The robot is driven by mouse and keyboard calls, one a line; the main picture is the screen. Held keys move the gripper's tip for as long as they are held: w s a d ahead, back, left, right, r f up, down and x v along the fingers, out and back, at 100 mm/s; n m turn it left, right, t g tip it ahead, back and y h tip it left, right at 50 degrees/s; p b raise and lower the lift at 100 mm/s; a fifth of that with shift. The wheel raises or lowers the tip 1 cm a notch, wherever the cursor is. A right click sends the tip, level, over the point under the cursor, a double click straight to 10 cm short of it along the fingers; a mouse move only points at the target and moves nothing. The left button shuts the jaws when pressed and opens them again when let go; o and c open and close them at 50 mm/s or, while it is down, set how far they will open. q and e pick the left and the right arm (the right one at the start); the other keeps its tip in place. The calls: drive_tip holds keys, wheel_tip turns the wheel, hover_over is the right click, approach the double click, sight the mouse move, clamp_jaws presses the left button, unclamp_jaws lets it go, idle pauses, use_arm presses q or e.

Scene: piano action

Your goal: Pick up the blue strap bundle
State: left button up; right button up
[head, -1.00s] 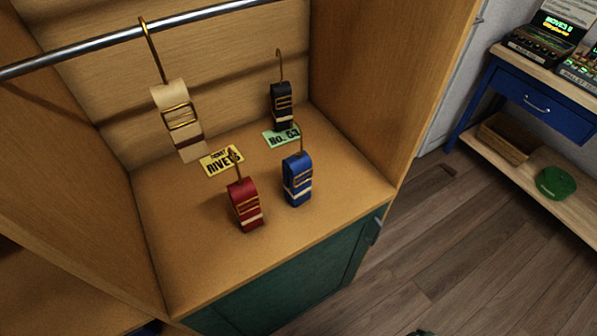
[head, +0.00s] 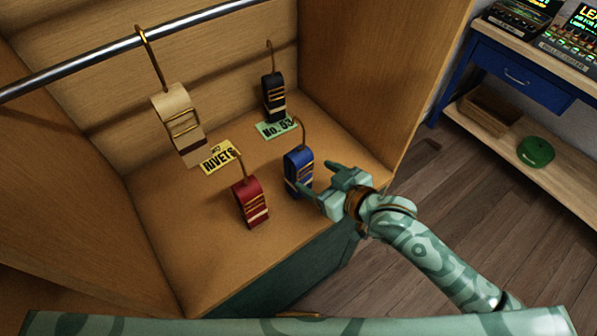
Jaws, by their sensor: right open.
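The blue strap bundle (head: 297,166) stands upright on the cabinet's wooden shelf, with a brass hook rising from its top. My right gripper (head: 314,178) is open at its right side, one finger in front of the bundle's lower part and the other behind its right edge. I cannot tell whether the fingers touch it. My left gripper is not in view.
A red bundle (head: 251,202) stands just left of the blue one, a black bundle (head: 273,97) behind it. A cream bundle (head: 179,124) hangs from the metal rail (head: 93,61). Yellow (head: 219,157) and green (head: 273,129) labels lie flat. The cabinet's right wall (head: 385,75) is close.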

sight(307, 171)
drive_tip(key=x, duration=0.3)
drive_tip(key=shift+w, duration=0.1)
drive_tip(key=x, duration=0.1)
drive_tip(key=b+x, duration=0.1)
drive_tip(key=x, duration=0.3)
drive_tip(key=shift+a+b, duration=0.35)
drive_tip(key=shift+a, duration=0.05)
drive_tip(key=shift+s, duration=0.2)
drive_tip(key=c, duration=1.2)
